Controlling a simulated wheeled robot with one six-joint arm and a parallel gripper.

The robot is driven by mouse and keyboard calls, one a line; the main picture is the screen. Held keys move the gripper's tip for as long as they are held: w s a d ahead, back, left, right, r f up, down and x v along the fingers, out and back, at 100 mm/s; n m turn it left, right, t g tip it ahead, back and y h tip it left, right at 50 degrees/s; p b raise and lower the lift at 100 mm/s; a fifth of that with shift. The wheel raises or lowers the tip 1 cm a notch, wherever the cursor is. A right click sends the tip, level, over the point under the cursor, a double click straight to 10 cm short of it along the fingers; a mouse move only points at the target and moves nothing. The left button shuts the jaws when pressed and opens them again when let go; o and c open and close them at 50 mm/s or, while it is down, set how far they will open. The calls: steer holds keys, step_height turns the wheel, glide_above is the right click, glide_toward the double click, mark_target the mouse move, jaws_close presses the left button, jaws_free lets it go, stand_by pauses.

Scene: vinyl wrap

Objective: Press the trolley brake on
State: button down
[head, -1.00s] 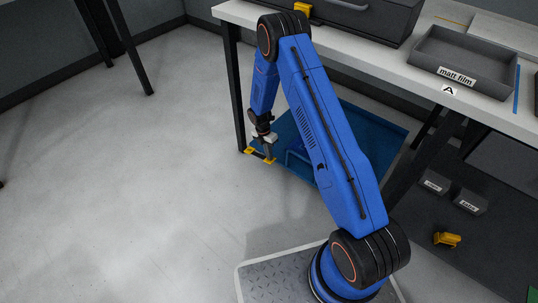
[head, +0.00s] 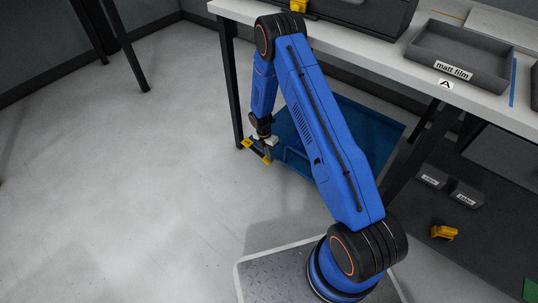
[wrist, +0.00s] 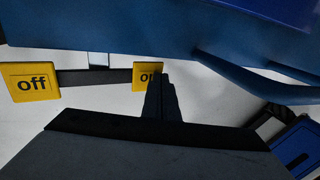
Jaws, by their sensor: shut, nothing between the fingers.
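The blue trolley (head: 365,130) stands under the table; its blue body also fills the top of the wrist view (wrist: 110,25). At its near left end is the brake, a dark bar (wrist: 95,77) with a yellow pad at each end. The "off" pad (wrist: 35,82) is at left and looks nearer to the wrist camera. The "on" pad (wrist: 147,76) is at right, partly covered by my fingers. My gripper (wrist: 158,82) is shut and empty, its tips over the "on" pad, seemingly touching it. In the head view my gripper (head: 267,152) is beside the tilted bar.
The table (head: 330,42) overhangs the trolley, and its dark leg (head: 229,85) stands just behind the brake. A grey "matt film" tray (head: 462,70) is on top. Small bins (head: 466,194) and a yellow item (head: 444,232) lie at right. The floor at left is clear.

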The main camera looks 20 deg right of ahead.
steer(key=shift+s+f, duration=0.2)
steer(key=shift+f, duration=0.1)
steer(key=shift+r, duration=0.1)
steer(key=v, duration=1.7)
steer(key=shift+r, duration=0.35)
steer(key=shift+w, duration=0.15)
